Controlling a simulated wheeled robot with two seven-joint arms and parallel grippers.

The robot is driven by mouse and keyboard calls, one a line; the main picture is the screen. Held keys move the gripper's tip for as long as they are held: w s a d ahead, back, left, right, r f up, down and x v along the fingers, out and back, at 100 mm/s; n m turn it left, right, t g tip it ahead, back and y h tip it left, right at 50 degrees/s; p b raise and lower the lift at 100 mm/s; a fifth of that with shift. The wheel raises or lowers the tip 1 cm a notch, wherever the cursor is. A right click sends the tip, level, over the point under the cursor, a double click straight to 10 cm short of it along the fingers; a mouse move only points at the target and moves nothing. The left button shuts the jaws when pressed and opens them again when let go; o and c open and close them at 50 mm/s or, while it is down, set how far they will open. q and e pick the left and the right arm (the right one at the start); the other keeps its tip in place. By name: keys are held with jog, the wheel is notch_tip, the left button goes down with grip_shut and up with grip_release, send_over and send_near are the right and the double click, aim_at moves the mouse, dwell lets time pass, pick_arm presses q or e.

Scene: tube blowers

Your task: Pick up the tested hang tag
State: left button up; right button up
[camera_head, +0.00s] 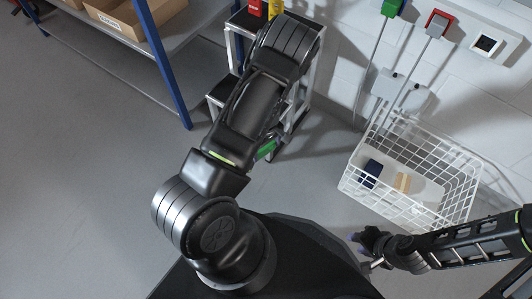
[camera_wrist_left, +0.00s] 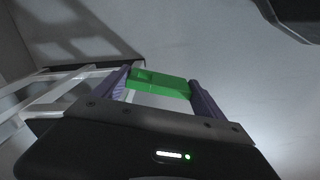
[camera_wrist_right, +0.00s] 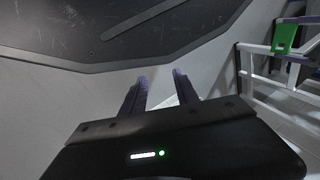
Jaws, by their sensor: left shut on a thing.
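The green hang tag (camera_wrist_left: 160,82) sits between the two purple fingers of my left gripper (camera_wrist_left: 158,88), which is shut on it. In the head view the green tag (camera_head: 266,147) shows partly, beside the dark wrist of my left arm and near the step stand. The right wrist view also shows the green tag (camera_wrist_right: 286,38) above the white frame of the stand. Any print on it is too small to read. My right gripper (camera_wrist_right: 160,78) is open and empty, and in the head view it (camera_head: 357,243) is at the lower right, below the basket.
A red tag (camera_head: 255,8) and a yellow tag (camera_head: 276,9) are on top of the step stand (camera_head: 231,48). A white wire basket (camera_head: 447,170) holds a dark blue item and a tan item. A blue-posted shelf (camera_head: 166,62) stands at upper left. Open floor lies left.

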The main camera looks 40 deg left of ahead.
aim_at(266, 148)
pick_arm(q)
notch_tip(266, 148, up, 11)
jog(key=p, duration=0.3)
jog(key=shift+f, duration=0.1)
dwell(1.2)
jog(key=w+d+r+m, duration=0.4)
jog(key=w+d+r, duration=0.1)
jog(key=w, duration=0.3)
jog(key=w+d+r+m, duration=0.2)
jog(key=w+r+m, duration=0.1)
jog(key=r, duration=0.5)
jog(key=w+d+r+m, duration=0.3)
jog(key=w+r+m, duration=0.1)
jog(key=r, duration=0.5)
jog(key=w+d+r+m, duration=0.2)
jog(key=w+r+m, duration=0.1)
jog(key=r, duration=0.6)
jog(key=shift+w+d+m, duration=0.3)
jog(key=shift+m, duration=0.2)
